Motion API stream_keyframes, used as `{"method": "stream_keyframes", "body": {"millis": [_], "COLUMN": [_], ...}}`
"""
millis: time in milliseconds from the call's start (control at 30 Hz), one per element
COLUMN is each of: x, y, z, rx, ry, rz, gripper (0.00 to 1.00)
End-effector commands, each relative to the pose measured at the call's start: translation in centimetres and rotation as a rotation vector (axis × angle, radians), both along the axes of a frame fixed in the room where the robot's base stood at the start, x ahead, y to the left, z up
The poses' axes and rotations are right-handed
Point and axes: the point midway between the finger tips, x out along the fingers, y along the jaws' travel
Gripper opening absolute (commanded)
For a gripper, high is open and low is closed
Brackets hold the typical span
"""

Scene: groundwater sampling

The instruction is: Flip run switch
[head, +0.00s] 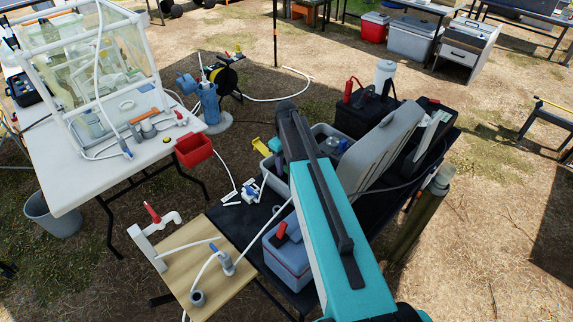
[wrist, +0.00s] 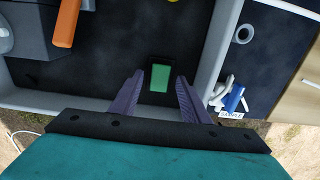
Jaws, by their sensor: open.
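A green rocker switch (wrist: 160,77) in a black frame sits on the dark panel inside an open grey case. The case's grey wall (wrist: 212,45) runs along the right in the wrist view. My gripper (wrist: 160,80) is open and empty, with its two purple fingers pointing toward the switch, one on either side of it in the picture. I cannot tell how far the fingertips are from it. In the head view, my teal arm reaches over the grey case (head: 274,182) and hides the switch and most of the gripper.
The case's raised lid (head: 385,148) stands right of my arm. A blue cooler box (head: 287,262) and a wooden board (head: 225,245) with a tap are nearby. A blue valve (wrist: 235,98) lies just outside the case. An orange part (wrist: 67,22) stands inside at upper left.

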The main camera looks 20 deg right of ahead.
Motion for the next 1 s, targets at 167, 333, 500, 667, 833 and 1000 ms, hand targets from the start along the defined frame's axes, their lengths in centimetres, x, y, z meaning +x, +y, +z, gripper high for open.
{"method": "stream_keyframes", "body": {"millis": [167, 333, 500, 667, 833, 1000], "x": [-0.01, -0.01, 0.04, 0.28, 0.57, 0.74], "y": [-0.04, -0.06, -0.06, 0.00, 0.00, 0.08], "z": [0.02, 0.03, 0.05, 0.07, 0.06, 0.01], "rx": [0.000, 0.000, -0.002, -0.012, -0.036, -0.060], "ry": [0.000, 0.000, 0.004, 0.034, 0.093, 0.151], "rz": [-0.001, -0.001, -0.001, 0.000, -0.001, -0.001], "gripper": [0.34, 0.05, 0.01, 0.01, 0.01, 0.01]}}
